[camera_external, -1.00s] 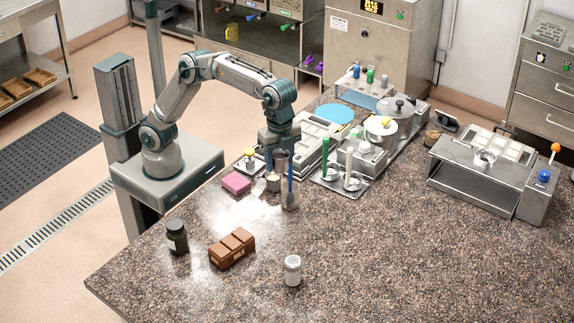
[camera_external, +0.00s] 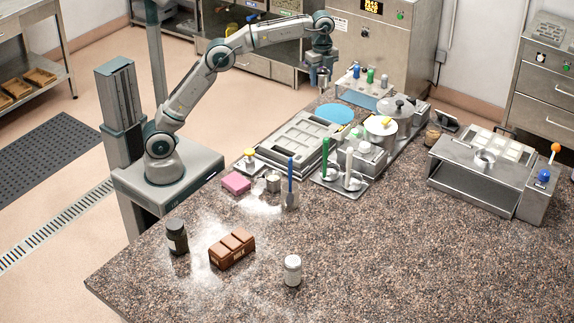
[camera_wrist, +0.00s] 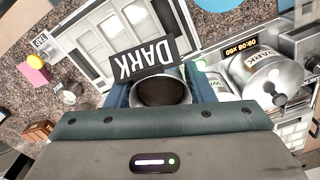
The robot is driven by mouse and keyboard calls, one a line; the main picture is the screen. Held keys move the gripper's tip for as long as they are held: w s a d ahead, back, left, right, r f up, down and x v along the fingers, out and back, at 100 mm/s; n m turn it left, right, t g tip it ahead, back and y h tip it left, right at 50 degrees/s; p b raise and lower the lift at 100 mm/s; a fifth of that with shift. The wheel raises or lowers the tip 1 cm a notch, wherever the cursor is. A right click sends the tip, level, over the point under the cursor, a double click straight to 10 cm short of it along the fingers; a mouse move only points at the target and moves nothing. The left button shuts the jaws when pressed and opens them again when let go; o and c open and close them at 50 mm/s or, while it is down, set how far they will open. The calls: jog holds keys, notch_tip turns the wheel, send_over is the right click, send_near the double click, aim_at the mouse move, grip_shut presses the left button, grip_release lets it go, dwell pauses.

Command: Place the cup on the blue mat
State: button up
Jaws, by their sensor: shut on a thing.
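A metal cup with dark contents (camera_wrist: 162,92) sits between the fingers of my gripper (camera_wrist: 160,98) in the wrist view. A black label reading DARK overlaps its far edge. In the external view my gripper (camera_external: 322,66) is shut on the cup (camera_external: 323,78) and holds it raised above the back of the counter. The round blue mat (camera_external: 336,113) lies flat on the counter, lower in the picture than the cup. Part of a blue round surface also shows at the wrist view's top edge (camera_wrist: 214,4).
A grey mould tray (camera_external: 298,140), a lidded pot (camera_external: 381,130) and a tube rack (camera_external: 366,88) surround the mat. A pink block (camera_external: 236,183), small metal pot (camera_external: 273,182) and brown block (camera_external: 232,250) stand nearer. The counter's front right is clear.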

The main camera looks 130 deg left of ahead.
jog(key=s+a, duration=0.4)
jog(key=p, duration=0.1)
send_over(320, 113)
notch_tip(320, 113, down, 18)
jog(key=shift+s+f, duration=0.1)
jog(key=shift+f, duration=1.9)
jog(key=shift+f, duration=0.1)
jog(key=o, duration=1)
jog(key=shift+f, duration=0.1)
